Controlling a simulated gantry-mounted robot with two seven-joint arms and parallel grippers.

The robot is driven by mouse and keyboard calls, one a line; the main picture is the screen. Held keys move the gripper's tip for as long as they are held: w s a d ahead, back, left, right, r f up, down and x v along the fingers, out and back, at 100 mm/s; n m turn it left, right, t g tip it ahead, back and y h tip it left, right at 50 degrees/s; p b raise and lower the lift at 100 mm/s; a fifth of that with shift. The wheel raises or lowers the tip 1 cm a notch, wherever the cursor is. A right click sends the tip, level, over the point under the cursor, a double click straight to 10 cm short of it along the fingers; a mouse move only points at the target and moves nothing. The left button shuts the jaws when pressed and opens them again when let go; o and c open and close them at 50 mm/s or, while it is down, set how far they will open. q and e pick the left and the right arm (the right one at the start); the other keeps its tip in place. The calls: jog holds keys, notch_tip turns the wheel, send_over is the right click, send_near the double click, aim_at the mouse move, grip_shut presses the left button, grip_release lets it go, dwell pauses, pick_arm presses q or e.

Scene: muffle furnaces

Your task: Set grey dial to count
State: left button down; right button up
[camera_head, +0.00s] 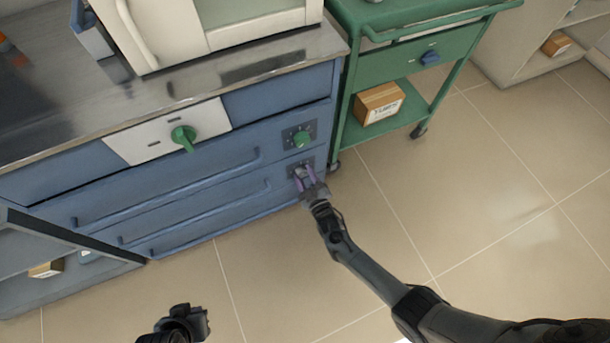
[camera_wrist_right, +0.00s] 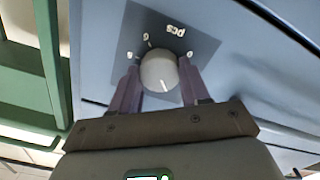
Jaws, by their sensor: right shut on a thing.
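The grey dial (camera_wrist_right: 158,71) is a round light-grey knob on a dark square plate (camera_wrist_right: 190,45) with small markings around it; one reads "pcs". A pale line on the dial points towards the lower edge in the right wrist view. The dial (camera_head: 301,172) sits low on the blue cabinet front in the head view, partly hidden by my right gripper (camera_head: 306,178). The purple fingers of my right gripper (camera_wrist_right: 159,80) are shut on the dial, one on each side. My left gripper (camera_head: 188,322) is at the bottom of the head view, away from the cabinet; its jaws are unclear.
Drawer handles (camera_head: 195,205) run along the cabinet. A green cart (camera_head: 385,64) stands right. Open floor (camera_head: 470,190) lies in front.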

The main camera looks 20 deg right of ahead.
jog(key=m, duration=0.4)
jog(key=shift+m, duration=0.3)
jog(key=m, duration=0.4)
jog(key=shift+m+p, duration=0.3)
jog(key=shift+p, duration=0.05)
jog(key=m, duration=0.3)
jog(key=shift+d+m, duration=0.1)
jog(key=shift+m, duration=0.2)
jog(key=m, duration=0.3)
jog(key=shift+m+p, duration=0.3)
jog(key=shift+m, duration=0.5)
